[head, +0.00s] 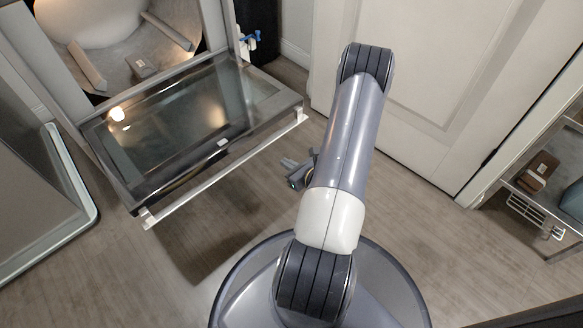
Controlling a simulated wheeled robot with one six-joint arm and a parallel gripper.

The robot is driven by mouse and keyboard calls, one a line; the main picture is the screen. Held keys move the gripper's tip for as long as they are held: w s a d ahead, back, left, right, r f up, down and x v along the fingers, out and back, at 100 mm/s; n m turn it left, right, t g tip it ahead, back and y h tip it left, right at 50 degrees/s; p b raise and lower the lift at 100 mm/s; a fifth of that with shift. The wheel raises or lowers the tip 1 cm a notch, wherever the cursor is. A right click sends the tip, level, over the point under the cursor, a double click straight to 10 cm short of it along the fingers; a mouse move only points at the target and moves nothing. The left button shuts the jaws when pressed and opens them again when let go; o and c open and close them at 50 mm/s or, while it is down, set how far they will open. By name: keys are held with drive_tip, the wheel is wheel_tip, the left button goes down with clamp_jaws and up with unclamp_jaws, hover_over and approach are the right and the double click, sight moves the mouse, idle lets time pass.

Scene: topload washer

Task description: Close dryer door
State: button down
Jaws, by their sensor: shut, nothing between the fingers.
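The dryer door (178,115) is open and folded down, with its glass panel facing up. A pale handle bar (228,165) runs along its outer edge. The dryer drum (150,62) behind it is exposed at the upper left. My gripper (291,174) is small and dark, seen low beside my arm. It is shut and empty, to the right of the handle bar in the picture and apart from it. Part of the gripper's wrist is hidden behind my arm.
A white panelled door (425,75) stands at the back right. A shelf (540,205) with a brown item (538,172) is at the far right. A glass-sided unit (40,190) stands at the left. The wooden floor (195,250) in front of the dryer door is clear.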

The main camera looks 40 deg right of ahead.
drive_tip(key=w+r+b, duration=0.1)
drive_tip(key=w+b, duration=0.1)
drive_tip(key=w, duration=0.4)
drive_tip(key=shift+a+r+b, duration=0.15)
drive_tip(key=shift+r+b, duration=0.2)
drive_tip(key=shift+r, duration=0.1)
